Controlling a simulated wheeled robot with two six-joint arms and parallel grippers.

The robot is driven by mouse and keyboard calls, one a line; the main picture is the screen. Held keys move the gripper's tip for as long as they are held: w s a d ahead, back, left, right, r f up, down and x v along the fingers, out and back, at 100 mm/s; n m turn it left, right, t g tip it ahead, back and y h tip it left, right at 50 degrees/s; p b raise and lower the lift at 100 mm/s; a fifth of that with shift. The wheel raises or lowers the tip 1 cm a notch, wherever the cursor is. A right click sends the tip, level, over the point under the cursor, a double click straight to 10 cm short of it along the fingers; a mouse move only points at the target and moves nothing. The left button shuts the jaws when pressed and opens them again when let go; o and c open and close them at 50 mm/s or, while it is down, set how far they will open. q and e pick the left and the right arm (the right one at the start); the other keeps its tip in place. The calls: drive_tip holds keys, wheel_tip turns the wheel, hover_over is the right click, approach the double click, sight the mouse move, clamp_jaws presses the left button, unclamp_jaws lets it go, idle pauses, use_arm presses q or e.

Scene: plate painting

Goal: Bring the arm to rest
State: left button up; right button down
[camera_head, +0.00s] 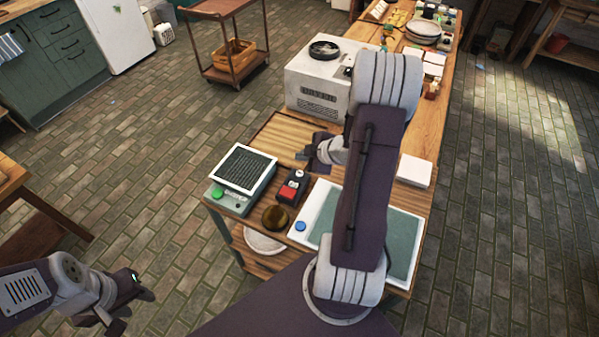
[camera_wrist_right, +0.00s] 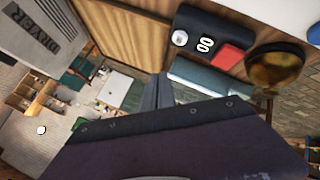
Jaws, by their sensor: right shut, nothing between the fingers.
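My right arm reaches over the work table (camera_head: 270,135) in the head view, bent above its middle. Its gripper (camera_head: 308,152) is over the wooden top, left of the arm, between the white dryer and the red-and-black box. In the right wrist view the gripper's fingers (camera_wrist_right: 158,92) are together with nothing between them. My left gripper (camera_head: 134,311) hangs at the lower left of the head view, over the floor and away from the table. Its fingers look spread, with nothing seen between them. My right arm hides part of the table.
The white dryer (camera_head: 318,85) stands behind the right gripper. A black-topped device (camera_head: 243,168), the red-and-black box (camera_head: 292,187), a dark round bowl (camera_head: 275,217) and a green-surfaced tray (camera_head: 398,240) are nearby. A white block (camera_head: 414,171) lies right of the arm.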

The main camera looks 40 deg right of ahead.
drive_tip(key=shift+a, duration=0.1)
idle(0.3)
drive_tip(key=w+a+r+n+y, duration=0.1)
drive_tip(key=w+a+r, duration=0.25)
drive_tip(key=a, duration=0.45)
drive_tip(key=w+a+r+n, duration=0.1)
drive_tip(key=w+a+r, duration=0.25)
drive_tip(key=a, duration=0.45)
drive_tip(key=s+a+f+m+g+h, duration=0.1)
drive_tip(key=s+m+g, duration=0.3)
drive_tip(key=s, duration=0.6)
drive_tip(key=s+a+f+m+g+h, duration=0.1)
drive_tip(key=s+f+m+g, duration=0.2)
drive_tip(key=s+m, duration=0.6)
drive_tip(key=shift+s+a+f+g, duration=0.2)
drive_tip(key=shift+s+f+g, duration=0.15)
drive_tip(key=shift+s, duration=0.25)
drive_tip(key=shift+d, duration=0.1)
